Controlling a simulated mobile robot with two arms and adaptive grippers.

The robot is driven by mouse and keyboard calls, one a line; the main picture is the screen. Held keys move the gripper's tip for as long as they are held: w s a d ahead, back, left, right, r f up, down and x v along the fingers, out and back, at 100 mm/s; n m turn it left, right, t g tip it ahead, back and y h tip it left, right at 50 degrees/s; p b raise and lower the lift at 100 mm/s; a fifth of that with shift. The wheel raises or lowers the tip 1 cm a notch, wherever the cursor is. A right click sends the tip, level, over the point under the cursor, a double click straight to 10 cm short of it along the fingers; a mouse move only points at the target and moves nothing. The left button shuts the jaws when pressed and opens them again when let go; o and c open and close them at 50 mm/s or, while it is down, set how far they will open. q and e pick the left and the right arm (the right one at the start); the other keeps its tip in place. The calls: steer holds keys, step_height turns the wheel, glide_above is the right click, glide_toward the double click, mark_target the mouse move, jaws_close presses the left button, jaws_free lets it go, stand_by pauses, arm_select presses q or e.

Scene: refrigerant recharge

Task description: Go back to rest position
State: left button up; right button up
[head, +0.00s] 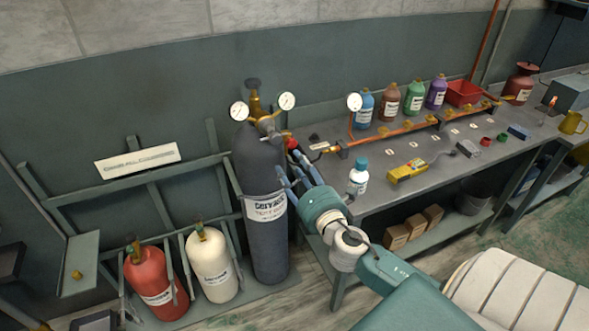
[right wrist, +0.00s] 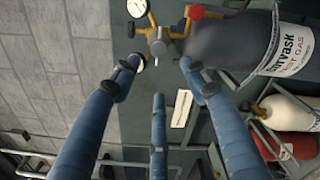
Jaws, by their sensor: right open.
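My right gripper (head: 296,172) is at the right side of a tall dark gas cylinder (head: 262,235), just below its regulator (head: 267,127) and red knob (head: 292,143). In the right wrist view the gripper (right wrist: 159,72) has its blue fingers spread with nothing between them. The brass regulator (right wrist: 158,40) and red knob (right wrist: 194,12) lie beyond the fingertips there. Whether any finger touches the regulator I cannot tell. My left gripper is not in view.
A red cylinder (head: 155,285) and a cream cylinder (head: 213,268) stand in a rack at left. Bare floor shows at far right.

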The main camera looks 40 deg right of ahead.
stand_by(0.4)
steer(key=s+d+f+m+g+b, duration=0.1)
steer(key=s+f+m+g, duration=0.1)
steer(key=f, duration=0.9)
steer(key=s+d+f+m+g+b, duration=0.1)
steer(key=f+m+g, duration=0.1)
steer(key=f, duration=0.8)
steer(key=s+a+f+m+g, duration=0.15)
steer(key=s+f, duration=0.25)
steer(key=f, duration=0.4)
steer(key=s+a+f+m+g+y+b, duration=0.1)
steer(key=s+f+m+g, duration=0.1)
steer(key=s+f, duration=0.35)
steer(key=s+a+f+m+g, duration=0.1)
steer(key=s+f+m+g, duration=0.1)
steer(key=f, duration=0.7)
steer(key=s+a+f+m+g+y+b, duration=0.1)
steer(key=s+a+f, duration=0.4)
steer(key=s, duration=0.6)
steer(key=s+a+f+m+g+y+b, duration=0.1)
steer(key=s+a+f+m+g, duration=0.2)
steer(key=s+f+m, duration=0.3)
steer(key=s+a+f+m+g+y+b, duration=0.1)
steer(key=s+a+f+m+g, duration=0.2)
steer(key=s+f, duration=0.9)
steer(key=s+a, duration=0.3)
steer(key=s, duration=0.1)
steer(key=shift+s+a+f, duration=0.2)
steer(key=shift+s+a, duration=0.05)
steer(key=shift+a, duration=0.1)
